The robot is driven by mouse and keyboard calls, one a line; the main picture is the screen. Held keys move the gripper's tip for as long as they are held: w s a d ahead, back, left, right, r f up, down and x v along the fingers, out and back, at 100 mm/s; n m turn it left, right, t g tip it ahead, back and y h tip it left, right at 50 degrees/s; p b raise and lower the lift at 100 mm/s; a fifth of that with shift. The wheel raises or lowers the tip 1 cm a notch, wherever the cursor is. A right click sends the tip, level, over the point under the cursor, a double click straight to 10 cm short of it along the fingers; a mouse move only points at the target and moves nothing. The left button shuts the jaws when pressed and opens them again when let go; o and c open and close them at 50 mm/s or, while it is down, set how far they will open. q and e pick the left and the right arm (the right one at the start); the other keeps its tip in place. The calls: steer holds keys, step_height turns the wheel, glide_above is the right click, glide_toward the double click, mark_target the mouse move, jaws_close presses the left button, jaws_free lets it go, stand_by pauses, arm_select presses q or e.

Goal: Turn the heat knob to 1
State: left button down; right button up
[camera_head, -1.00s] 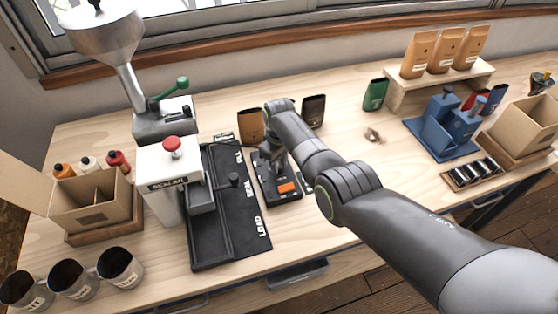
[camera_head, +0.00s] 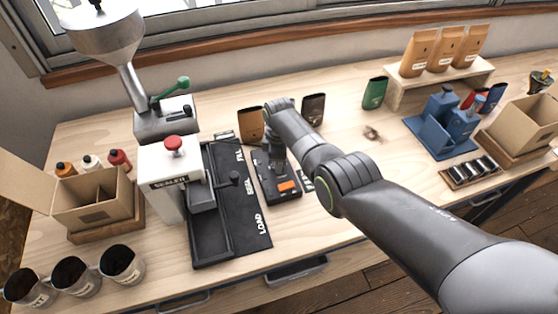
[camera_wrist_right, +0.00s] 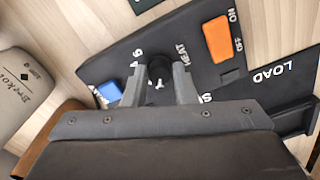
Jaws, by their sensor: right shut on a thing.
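The heat knob (camera_wrist_right: 160,72) is a dark round knob on the black control panel (camera_wrist_right: 207,75), beside the word HEAT. The panel also shows in the head view (camera_head: 268,186), in the middle of the bench. My right gripper (camera_wrist_right: 160,84) is shut on the knob, one finger on each side of it. In the head view my right gripper (camera_head: 277,163) points down over the back part of the panel and hides the knob. A pale pointer mark shows on the knob, but I cannot tell which number it faces. My left gripper is not in view.
An orange ON/OFF switch (camera_wrist_right: 219,39) and a blue block (camera_wrist_right: 110,91) sit near the knob. The black LOAD-SEAL-FILL track (camera_head: 252,215) and the white sealer (camera_head: 160,200) stand left of the panel.

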stand_by(0.4)
steer(key=o, duration=1)
steer(key=shift+r, duration=0.45)
step_height(320, 180, up, 5)
steer(key=shift+f+p, duration=0.1)
steer(key=shift+p, duration=0.9)
step_height(320, 180, up, 12)
steer(key=shift+f+b, duration=0.1)
steer(key=shift+b, duration=0.85)
steer(key=shift+f, duration=0.1)
